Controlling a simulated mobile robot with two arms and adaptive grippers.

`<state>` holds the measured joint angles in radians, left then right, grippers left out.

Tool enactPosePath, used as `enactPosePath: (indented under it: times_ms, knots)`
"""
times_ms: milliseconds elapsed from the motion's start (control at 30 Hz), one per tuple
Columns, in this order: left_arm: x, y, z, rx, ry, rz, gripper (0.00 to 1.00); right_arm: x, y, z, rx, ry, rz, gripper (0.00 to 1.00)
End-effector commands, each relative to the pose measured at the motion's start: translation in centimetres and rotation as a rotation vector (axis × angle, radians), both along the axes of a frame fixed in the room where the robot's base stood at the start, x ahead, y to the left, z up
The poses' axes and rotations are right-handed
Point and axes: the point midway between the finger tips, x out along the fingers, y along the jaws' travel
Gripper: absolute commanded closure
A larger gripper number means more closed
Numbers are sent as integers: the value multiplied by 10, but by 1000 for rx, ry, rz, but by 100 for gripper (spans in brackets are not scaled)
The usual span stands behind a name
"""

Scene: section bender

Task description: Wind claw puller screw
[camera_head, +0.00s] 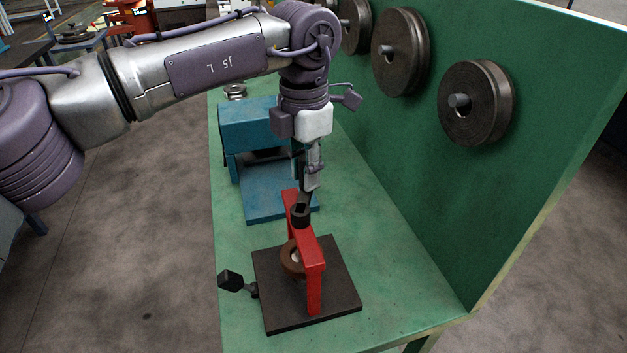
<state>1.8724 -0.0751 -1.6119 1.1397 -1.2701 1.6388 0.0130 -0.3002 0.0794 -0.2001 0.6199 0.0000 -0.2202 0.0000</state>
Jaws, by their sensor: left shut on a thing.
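The claw puller is a red frame (312,262) standing upright over a dark square base plate (330,296) on the green bench. A brown ring (291,262) sits under the red crossbar, with a pale centre partly hidden by the frame. A dark screw head (300,213) stands at the top of the puller. My left gripper (305,196) points down from above and is shut on the dark screw head. Its fingertips are small and partly hidden here. My right gripper is not in view.
A black-knobbed lever (236,282) sticks out left of the base plate. A blue machine (252,150) stands behind on the bench (395,290). Grey wheels (476,103) hang on the green upright panel (440,200) at right. The bench's front right is clear.

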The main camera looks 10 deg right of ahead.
Motion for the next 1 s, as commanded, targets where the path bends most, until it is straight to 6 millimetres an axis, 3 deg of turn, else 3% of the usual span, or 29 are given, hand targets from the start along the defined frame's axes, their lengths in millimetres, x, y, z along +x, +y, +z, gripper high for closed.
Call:
enactPosePath:
  times_ms: [600, 1000]
  knots:
    - [4, 27, -1, -2, -5, 548, 100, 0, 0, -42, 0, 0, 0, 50]
    - [2, 35, 1, -2, -3, 724, 100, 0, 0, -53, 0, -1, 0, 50]
